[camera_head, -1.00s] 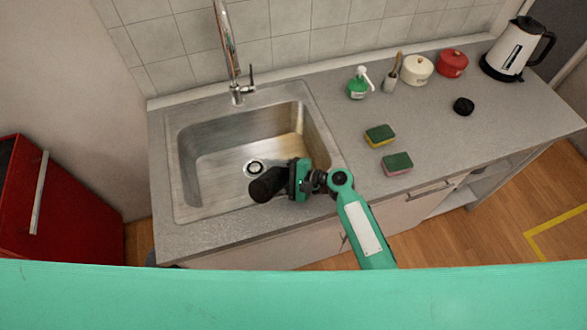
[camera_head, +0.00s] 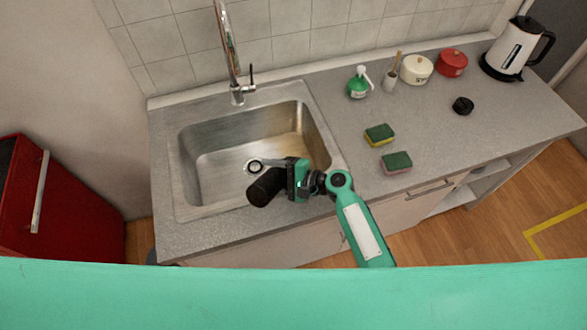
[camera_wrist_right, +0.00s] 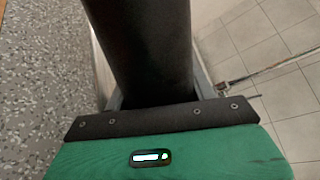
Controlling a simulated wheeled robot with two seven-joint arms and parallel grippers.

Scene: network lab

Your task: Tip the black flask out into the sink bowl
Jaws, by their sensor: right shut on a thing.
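The black flask (camera_head: 266,187) is held over the near part of the sink bowl (camera_head: 215,180) in the head view. It is tilted, with its free end pointing to the lower left. My right gripper (camera_head: 288,180) is shut on the flask, which also fills the upper middle of the right wrist view (camera_wrist_right: 146,45). The flask's mouth cannot be made out, and no liquid is visible. The drain (camera_head: 254,165) shows just beyond the flask, partly covered by it. My left gripper is not in view.
The tap (camera_head: 230,55) stands behind the bowl. Two sponges (camera_head: 380,135) (camera_head: 397,162), a green soap bottle (camera_head: 359,82), a brush holder, two pots (camera_head: 416,69) (camera_head: 452,63), a black lid (camera_head: 463,105) and a kettle (camera_head: 513,50) stand on the counter to the right.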

